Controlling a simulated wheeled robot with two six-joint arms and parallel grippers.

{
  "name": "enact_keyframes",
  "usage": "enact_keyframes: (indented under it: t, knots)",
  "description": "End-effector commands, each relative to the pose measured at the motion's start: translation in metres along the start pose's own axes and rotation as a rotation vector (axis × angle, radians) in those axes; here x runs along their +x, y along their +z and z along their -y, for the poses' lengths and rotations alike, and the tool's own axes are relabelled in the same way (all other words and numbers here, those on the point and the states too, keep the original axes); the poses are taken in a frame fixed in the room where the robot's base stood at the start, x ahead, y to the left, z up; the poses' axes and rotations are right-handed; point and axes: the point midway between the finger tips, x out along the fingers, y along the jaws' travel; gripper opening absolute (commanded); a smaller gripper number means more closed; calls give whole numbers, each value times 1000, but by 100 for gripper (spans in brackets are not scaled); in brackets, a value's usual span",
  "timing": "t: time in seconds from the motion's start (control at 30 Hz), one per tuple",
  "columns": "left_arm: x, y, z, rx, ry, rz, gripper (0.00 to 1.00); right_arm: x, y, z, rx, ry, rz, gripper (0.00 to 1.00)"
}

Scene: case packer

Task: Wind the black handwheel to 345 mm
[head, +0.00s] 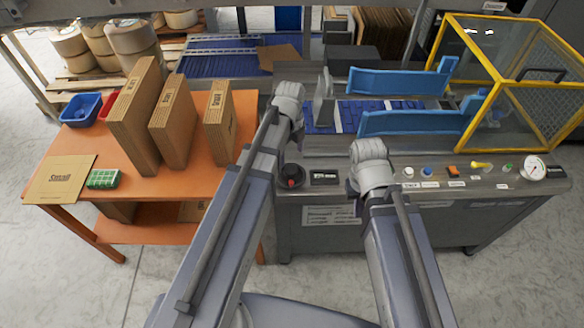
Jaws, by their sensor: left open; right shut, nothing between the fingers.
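The black handwheel (291,177) with a red spot on it sits at the left end of the machine's front panel. A small dark display (324,178) is just right of it; its digits are too small to read. My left arm passes close to the left of the handwheel in the picture, its wrist beyond it over the machine. My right arm's wrist is over the panel, right of the display. The fingers of both grippers are hidden behind my own wrists, and I see neither gripper touching the handwheel.
An orange table (195,185) at left holds upright cartons (135,115), a blue bin (80,108) and a green box (103,179). Blue side guides (405,122) and a yellow-framed guard (465,95) stand behind the panel. Buttons and a round gauge (533,168) line its right part.

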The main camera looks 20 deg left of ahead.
Motion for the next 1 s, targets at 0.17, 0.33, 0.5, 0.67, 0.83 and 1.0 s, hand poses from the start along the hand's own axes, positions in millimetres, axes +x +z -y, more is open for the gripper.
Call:
enact_keyframes:
  t: [0.17, 0.33, 0.5, 0.67, 0.83, 1.0]
  knots:
    - [22, 0, 0, -1, 0, 0, 89, 21, -1, 2, 0, 0, 0, 0]
    - [44, 0, 0, -1, 0, 0, 89, 44, -2, 4, 0, 0, 0, 0]
    - [64, 0, 0, -1, 0, 0, 89, 64, -4, 6, 0, 0, 0, 0]
    - [73, 0, 0, -1, 0, 0, 89, 72, -4, 7, 0, 0, 0, 0]
    - [72, 0, 0, -1, 0, 0, 89, 71, -4, 7, 0, 0, 0, 0]
    - [72, 0, 0, -1, 0, 0, 82, 71, -4, 7, 0, 0, 0, 0]
